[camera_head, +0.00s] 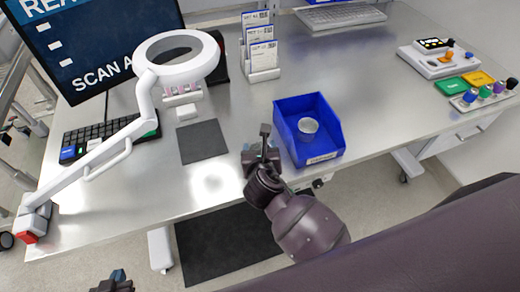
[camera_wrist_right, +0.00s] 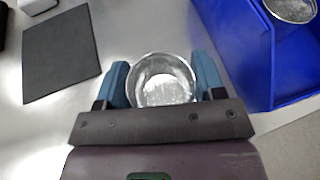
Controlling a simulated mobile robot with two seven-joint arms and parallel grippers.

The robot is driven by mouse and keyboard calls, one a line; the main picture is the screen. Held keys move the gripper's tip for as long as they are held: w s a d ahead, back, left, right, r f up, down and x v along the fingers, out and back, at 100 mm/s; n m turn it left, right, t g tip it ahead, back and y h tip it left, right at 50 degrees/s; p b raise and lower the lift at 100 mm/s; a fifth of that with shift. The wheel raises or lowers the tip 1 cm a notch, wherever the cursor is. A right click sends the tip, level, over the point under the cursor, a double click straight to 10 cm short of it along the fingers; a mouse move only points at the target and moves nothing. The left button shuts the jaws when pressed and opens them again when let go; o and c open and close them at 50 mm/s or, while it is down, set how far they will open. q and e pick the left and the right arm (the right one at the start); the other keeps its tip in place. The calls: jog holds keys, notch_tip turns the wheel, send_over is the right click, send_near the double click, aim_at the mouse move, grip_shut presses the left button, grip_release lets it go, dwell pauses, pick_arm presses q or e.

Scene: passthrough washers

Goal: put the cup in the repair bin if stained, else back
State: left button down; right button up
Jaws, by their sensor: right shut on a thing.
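My right gripper (camera_head: 262,150) is just left of the blue bin (camera_head: 333,143), above the table's front part. In the right wrist view its blue fingers (camera_wrist_right: 162,85) are shut on a round metal cup (camera_wrist_right: 162,72), seen from above into its open mouth. The inside looks grey with a pale patch; I cannot tell if that is a stain or shine. The gripper hides the held cup in the head view. Another round metal cup (camera_head: 308,126) sits inside the blue bin. My left gripper (camera_head: 115,283) shows only partly at the bottom edge, jaws unclear.
A dark square mat (camera_head: 203,141) lies left of the right gripper. A white ring lamp (camera_head: 150,95) arches over the left side, by a keyboard (camera_head: 108,133) and screen. A card rack (camera_head: 262,60) stands behind the bin. The table between bin and control box (camera_head: 438,58) is clear.

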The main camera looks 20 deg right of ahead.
jog(key=shift+f, duration=0.3)
jog(key=o, duration=1)
jog(key=shift+f, duration=0.15)
jog(key=shift+r, duration=0.2)
jog(key=v, duration=1.2)
jog(key=shift+d, duration=0.1)
